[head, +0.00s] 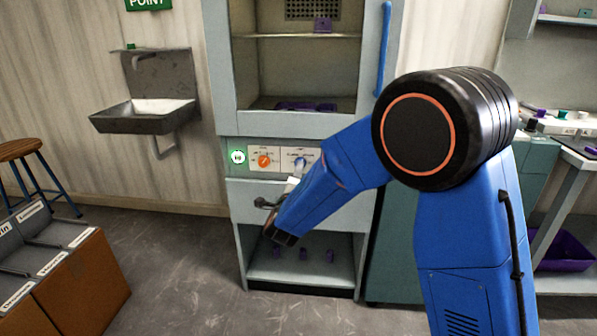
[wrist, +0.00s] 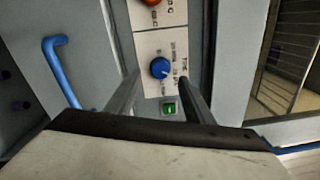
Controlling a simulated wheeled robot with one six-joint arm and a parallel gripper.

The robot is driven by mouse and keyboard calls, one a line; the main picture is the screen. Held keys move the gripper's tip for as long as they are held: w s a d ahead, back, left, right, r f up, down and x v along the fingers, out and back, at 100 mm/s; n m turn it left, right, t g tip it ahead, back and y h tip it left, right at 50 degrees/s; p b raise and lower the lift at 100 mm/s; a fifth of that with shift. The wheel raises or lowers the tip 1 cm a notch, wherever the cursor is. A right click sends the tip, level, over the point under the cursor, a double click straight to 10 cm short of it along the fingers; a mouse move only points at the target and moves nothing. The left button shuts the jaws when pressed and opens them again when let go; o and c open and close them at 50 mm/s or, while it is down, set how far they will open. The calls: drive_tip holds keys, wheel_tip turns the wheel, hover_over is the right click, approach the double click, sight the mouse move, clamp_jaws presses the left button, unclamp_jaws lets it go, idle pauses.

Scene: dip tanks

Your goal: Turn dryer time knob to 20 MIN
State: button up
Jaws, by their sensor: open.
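The dryer's control panel has an orange knob (head: 264,160) on a white plate and a blue knob (head: 300,163) on the plate to its right. In the wrist view the blue knob (wrist: 160,68) lies between the fingertips of my gripper (wrist: 161,78), with gaps visible on both sides. A pale pointer mark on it points to the lower right.
A green switch (wrist: 169,108) sits beside the blue knob's plate. The dryer chamber (head: 297,75) is above, with a blue handle (head: 383,48). A drawer (head: 245,192) is below.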

drive_tip(key=s, duration=1.1)
drive_tip(key=shift+s+a+f, duration=0.2)
drive_tip(key=shift+s, duration=0.2)
drive_tip(key=s+d+r+n+g+y, duration=0.3)
drive_tip(key=d+n, duration=0.3)
drive_tip(key=d, duration=0.1)
drive_tip(key=s+d+r+n+g+y, duration=0.2)
drive_tip(key=d+r+n+g, duration=0.1)
drive_tip(key=d+n, duration=0.35)
drive_tip(key=s+d+f+n+g+h, duration=0.1)
drive_tip(key=s+d+f+n+g, duration=0.1)
drive_tip(key=s+d, duration=0.5)
drive_tip(key=s+d+f+n+g+h, duration=0.1)
drive_tip(key=s+d+n+g, duration=0.2)
drive_tip(key=s+d, duration=0.5)
drive_tip(key=s+d+f+n+g+h, duration=0.2)
drive_tip(key=s+d+n, duration=0.2)
drive_tip(key=s+d, duration=0.4)
drive_tip(key=s, duration=0.7)
drive_tip(key=shift+s+d+f, duration=0.15)
drive_tip(key=shift+d+f, duration=0.1)
drive_tip(key=shift+f, duration=0.05)
